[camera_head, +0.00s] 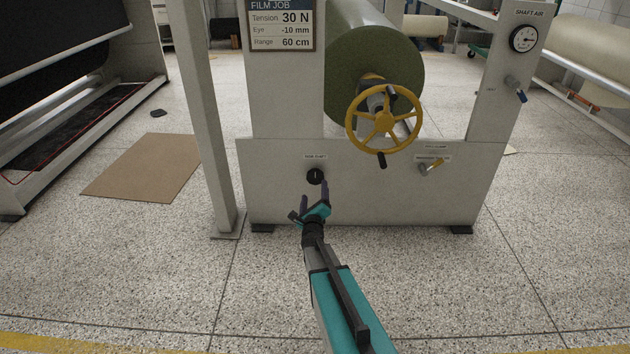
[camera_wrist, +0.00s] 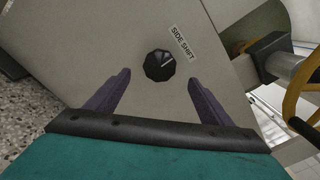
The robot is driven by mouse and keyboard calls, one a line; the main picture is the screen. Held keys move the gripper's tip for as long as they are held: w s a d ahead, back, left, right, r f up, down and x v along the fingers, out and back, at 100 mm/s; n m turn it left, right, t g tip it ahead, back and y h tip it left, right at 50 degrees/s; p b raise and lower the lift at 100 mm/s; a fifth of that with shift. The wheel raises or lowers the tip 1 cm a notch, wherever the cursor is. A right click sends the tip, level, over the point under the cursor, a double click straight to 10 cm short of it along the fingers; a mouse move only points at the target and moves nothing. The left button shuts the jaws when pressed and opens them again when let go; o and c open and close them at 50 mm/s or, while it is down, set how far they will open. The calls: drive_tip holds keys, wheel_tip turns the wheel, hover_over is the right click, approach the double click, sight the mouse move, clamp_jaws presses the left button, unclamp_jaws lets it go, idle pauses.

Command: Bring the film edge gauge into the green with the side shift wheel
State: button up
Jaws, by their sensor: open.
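The side shift wheel is a small black knob (camera_head: 315,176) on the grey front panel, under a small label. In the wrist view the knob (camera_wrist: 160,65) has a white pointer line and sits below the label SIDE SHIFT (camera_wrist: 182,44). My gripper (camera_head: 314,192) is in front of the panel, just below the knob in the head view. Its two purple fingers are open and empty. In the wrist view the fingertips (camera_wrist: 160,78) lie to the left and right of the knob, apart from it. I cannot make out a film edge gauge in either view.
A yellow handwheel (camera_head: 384,119) sticks out in front of the green roll (camera_head: 372,55), right of the knob. A sign (camera_head: 281,24) reads Tension 30 N, Eye -10 mm, Range 60 cm. A SHAFT AIR dial (camera_head: 523,39) is at upper right. Cardboard (camera_head: 143,168) lies on the floor, left.

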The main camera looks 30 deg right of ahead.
sight(315, 179)
drive_tip(key=b+x, duration=0.2)
drive_tip(key=x, duration=0.7)
drive_tip(key=shift+f, duration=0.15)
drive_tip(key=shift+w+d+b, duration=0.3)
drive_tip(key=shift+w+b, duration=0.05)
drive_tip(key=shift+w, duration=0.15)
drive_tip(key=c, duration=1.1)
